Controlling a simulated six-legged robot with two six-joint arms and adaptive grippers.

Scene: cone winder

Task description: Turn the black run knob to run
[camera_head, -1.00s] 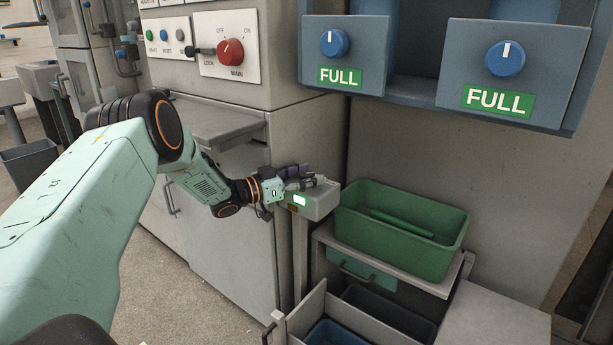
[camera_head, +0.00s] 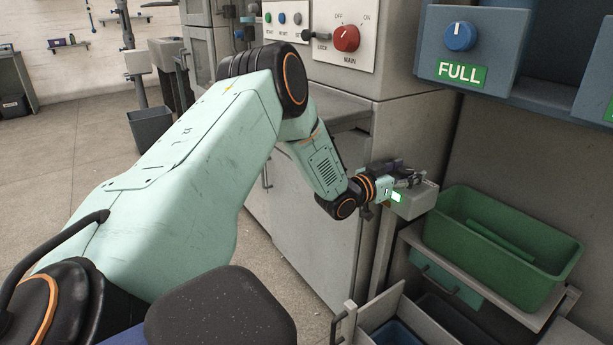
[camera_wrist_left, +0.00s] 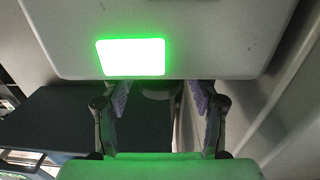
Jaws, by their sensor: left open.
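A small grey box (camera_head: 418,203) on a post carries a lit green panel (camera_head: 397,197). The box fills the upper part of the left wrist view (camera_wrist_left: 220,45), with the glowing panel (camera_wrist_left: 130,57) on its face. My left gripper (camera_head: 408,180) is at the top of this box. In the wrist view its two open fingers (camera_wrist_left: 160,97) stand on either side of a dark rounded piece (camera_wrist_left: 160,90) at the box's edge. This may be the black run knob; its marking is hidden. Contact cannot be told. My right gripper is not in view.
A panel with a red main knob (camera_head: 346,38) and a small black lock lever (camera_head: 312,36) is above and behind. A blue knob (camera_head: 460,37) marked FULL is at the upper right. A green bin (camera_head: 470,235) stands right of the box, above an open drawer (camera_head: 385,312).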

